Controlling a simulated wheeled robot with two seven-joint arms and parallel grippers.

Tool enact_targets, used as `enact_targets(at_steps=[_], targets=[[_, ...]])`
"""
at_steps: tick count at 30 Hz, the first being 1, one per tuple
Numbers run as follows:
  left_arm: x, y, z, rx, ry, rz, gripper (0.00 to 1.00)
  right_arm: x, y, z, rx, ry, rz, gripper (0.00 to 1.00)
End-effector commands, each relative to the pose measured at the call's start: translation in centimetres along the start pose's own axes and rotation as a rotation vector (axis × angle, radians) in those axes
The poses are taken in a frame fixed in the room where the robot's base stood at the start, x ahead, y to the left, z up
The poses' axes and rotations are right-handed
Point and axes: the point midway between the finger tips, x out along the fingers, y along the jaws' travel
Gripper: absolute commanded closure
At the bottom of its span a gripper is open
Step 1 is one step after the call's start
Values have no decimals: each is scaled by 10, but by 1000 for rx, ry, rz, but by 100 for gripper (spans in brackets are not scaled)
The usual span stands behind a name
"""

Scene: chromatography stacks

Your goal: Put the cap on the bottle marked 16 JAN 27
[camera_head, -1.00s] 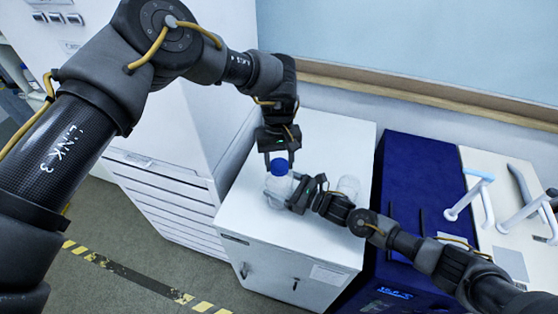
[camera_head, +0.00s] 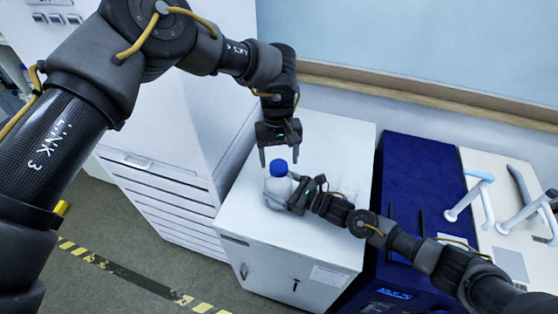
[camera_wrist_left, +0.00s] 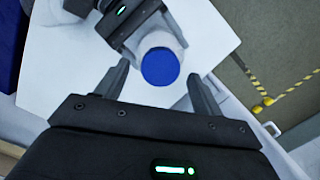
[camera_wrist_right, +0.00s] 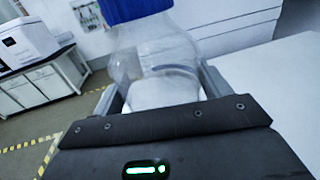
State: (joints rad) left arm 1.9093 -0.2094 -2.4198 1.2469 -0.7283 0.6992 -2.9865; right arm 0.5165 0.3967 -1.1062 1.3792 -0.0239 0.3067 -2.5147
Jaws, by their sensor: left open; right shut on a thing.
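A clear bottle (camera_head: 277,186) with white contents stands upright on the white cabinet top. The blue cap (camera_head: 279,167) sits on its mouth; how tightly cannot be told. My right gripper (camera_wrist_right: 155,88) is shut around the bottle's body from the side. My left gripper (camera_head: 280,155) is open and empty just above the cap, pointing down. In the left wrist view the cap (camera_wrist_left: 160,66) lies between the spread fingers, which do not touch it. In the right wrist view the cap (camera_wrist_right: 132,10) is cut off at the top. No date marking is readable.
The white cabinet (camera_head: 290,255) has free top surface behind the bottle. A second clear object beside my right arm is barely visible. A dark blue unit (camera_head: 408,165) and a pale device with white handles (camera_head: 470,195) stand at the right. A tall white drawer unit (camera_head: 165,195) stands left.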

Motion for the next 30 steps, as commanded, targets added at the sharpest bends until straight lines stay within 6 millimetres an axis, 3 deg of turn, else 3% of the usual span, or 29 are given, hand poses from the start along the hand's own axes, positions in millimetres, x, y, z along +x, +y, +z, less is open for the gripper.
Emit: enact_targets(at_steps=[6, 15, 19, 23, 30], targets=[[-21, 0, 2, -1, 0, -1, 32, 0, -1, 1, -1, -2, -2, 87], [-19, -1, 3, -3, -5, 0, 36, 0, -1, 1, -1, -2, -1, 87], [-19, 11, 14, -8, -46, 47, 36, 0, -1, 1, -1, -2, -1, 87], [-22, 17, 20, -251, -57, 61, 36, 0, -1, 1, -1, -2, -1, 87], [-30, 20, 23, -890, -64, 61, 36, 0, -1, 1, -1, -2, -1, 87]])
